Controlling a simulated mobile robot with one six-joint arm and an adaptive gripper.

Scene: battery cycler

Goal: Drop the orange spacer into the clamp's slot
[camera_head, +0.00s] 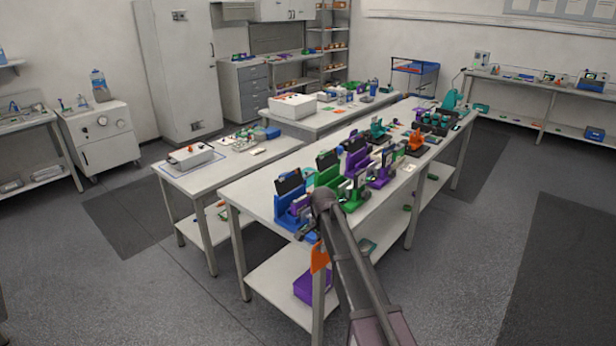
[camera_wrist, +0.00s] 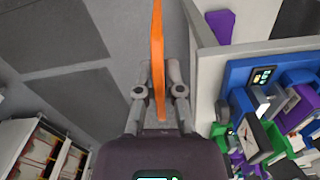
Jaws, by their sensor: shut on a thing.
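The orange spacer (camera_wrist: 158,50) is a thin, flat piece seen nearly edge-on in the wrist view. My gripper (camera_wrist: 158,80) is shut on it, one finger on each side. In the head view the spacer (camera_head: 319,258) hangs at the near end of the long bench, in front of its edge; my fingers are hard to make out there. Several clamp-like fixtures stand in a row on the bench. The nearest is blue (camera_head: 282,208) with a dark upright plate, then a green one (camera_head: 327,172) and a purple one (camera_head: 357,158). I cannot tell which slot is meant.
The long white bench (camera_head: 250,192) has a lower shelf with a purple bin (camera_head: 312,287). The wrist view shows the bench edge (camera_wrist: 207,85) and blue fixture (camera_wrist: 240,72) to the right of the spacer. Open floor (camera_head: 470,270) lies to the right.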

